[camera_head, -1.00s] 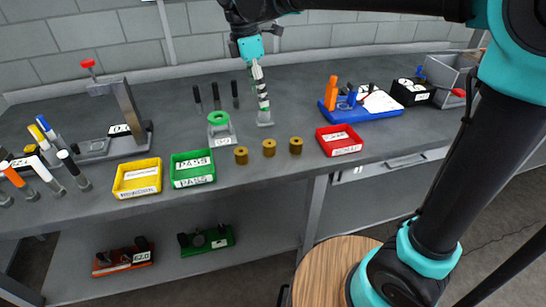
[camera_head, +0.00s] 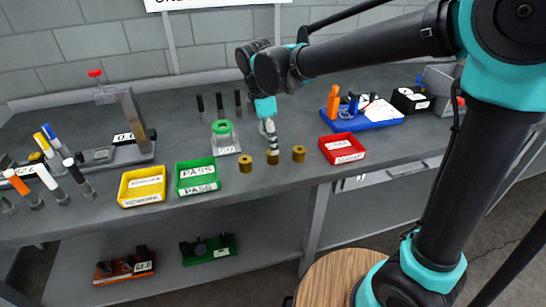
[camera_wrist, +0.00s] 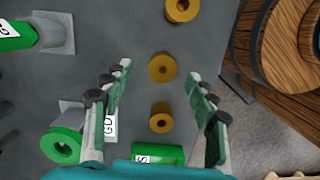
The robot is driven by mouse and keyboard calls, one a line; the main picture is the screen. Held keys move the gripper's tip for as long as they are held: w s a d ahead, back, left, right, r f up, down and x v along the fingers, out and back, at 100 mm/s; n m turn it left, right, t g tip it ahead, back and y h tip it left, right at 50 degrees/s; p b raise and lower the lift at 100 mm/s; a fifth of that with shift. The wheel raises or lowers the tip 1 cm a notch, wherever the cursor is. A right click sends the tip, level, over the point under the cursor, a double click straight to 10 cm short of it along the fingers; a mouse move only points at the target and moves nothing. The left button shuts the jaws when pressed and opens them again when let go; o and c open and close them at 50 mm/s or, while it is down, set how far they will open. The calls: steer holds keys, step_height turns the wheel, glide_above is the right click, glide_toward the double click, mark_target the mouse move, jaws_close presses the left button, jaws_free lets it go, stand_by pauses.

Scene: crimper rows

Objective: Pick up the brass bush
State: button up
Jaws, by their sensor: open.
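Three brass bushes stand in a row near the front of the bench: left (camera_head: 245,162), middle (camera_head: 272,157) and right (camera_head: 299,153). In the wrist view they run from bottom (camera_wrist: 160,117) through middle (camera_wrist: 162,67) to top (camera_wrist: 183,10). My gripper (camera_head: 270,138) points down over the middle bush. In the wrist view the fingers (camera_wrist: 160,69) are spread wide, one on each side of that bush, and nothing is held. I cannot tell how far the fingertips are above the bench.
A green PASS tray (camera_head: 197,187) and a yellow tray (camera_head: 141,197) stand left of the bushes, a red tray (camera_head: 343,159) to the right. A green-ringed GO gauge (camera_head: 222,127) stands behind the left bush. A blue tray (camera_head: 370,123) lies farther right.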

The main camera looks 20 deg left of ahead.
mark_target(273, 157)
steer(key=shift+d+f, duration=0.15)
steer(key=shift+f, duration=1.15)
steer(key=shift+d+f, duration=0.15)
steer(key=shift+f, duration=1.1)
jaws_close()
